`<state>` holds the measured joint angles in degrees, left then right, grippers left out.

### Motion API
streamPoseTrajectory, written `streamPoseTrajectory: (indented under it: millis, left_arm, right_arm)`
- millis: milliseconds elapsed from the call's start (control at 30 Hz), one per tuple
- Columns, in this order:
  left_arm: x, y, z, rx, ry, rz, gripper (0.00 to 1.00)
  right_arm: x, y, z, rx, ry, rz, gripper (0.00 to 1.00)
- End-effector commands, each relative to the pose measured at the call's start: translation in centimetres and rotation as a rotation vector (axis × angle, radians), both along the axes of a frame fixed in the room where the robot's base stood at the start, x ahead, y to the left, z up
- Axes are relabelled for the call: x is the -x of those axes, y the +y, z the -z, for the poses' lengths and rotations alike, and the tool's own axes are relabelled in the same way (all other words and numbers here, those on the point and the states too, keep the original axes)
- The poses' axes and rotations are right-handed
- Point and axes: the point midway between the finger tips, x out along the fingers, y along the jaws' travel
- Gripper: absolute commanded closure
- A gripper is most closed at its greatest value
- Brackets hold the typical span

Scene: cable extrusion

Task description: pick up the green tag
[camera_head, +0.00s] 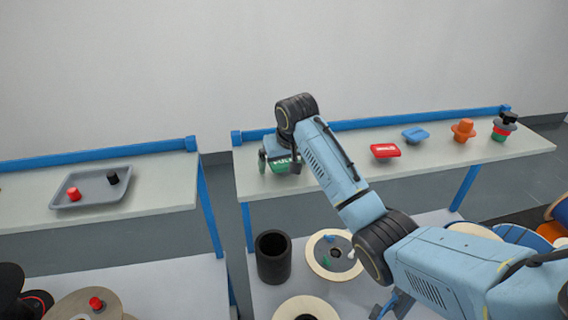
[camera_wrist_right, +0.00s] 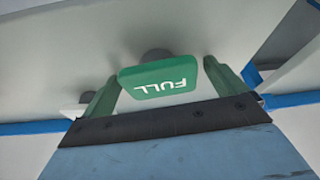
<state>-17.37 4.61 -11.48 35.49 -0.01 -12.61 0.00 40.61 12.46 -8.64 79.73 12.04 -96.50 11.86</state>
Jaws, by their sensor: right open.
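The green tag (camera_head: 280,164) lies on the right table near its left end. In the right wrist view the green tag (camera_wrist_right: 160,78) shows the word FULL upside down. My right gripper (camera_head: 279,163) is over the tag, with one finger on each side of it. In the right wrist view its green fingers (camera_wrist_right: 160,88) are open with the tag between them, and gaps show at the sides. My left gripper is not in view.
On the right table (camera_head: 330,165) stand a red tag (camera_head: 385,151), a blue tag (camera_head: 415,134), an orange knobbed piece (camera_head: 463,130) and a stacked piece (camera_head: 503,126). A grey tray (camera_head: 92,190) is on the left table. A black cylinder (camera_head: 272,257) stands below.

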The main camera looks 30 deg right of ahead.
Motion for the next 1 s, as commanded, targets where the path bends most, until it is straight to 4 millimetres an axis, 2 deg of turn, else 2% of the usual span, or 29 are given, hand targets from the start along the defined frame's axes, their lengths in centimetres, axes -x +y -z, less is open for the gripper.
streamPoseTrajectory:
  millis: [167, 533, 800, 1000]
  left_arm:
    - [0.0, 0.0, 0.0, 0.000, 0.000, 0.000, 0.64]
    - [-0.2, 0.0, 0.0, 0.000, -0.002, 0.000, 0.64]
    - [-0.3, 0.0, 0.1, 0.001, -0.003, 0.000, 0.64]
    - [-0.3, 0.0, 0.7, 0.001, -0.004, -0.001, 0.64]
  right_arm:
    - [0.0, 0.0, 0.0, 0.000, 0.000, 0.000, 0.05]
    - [0.0, 0.0, -0.1, 0.000, -0.001, 0.000, 0.52]
    - [0.0, 0.0, -0.5, 0.000, -0.002, 0.000, 0.52]
    - [-0.1, 0.0, -3.8, 0.001, -0.008, 0.001, 0.52]
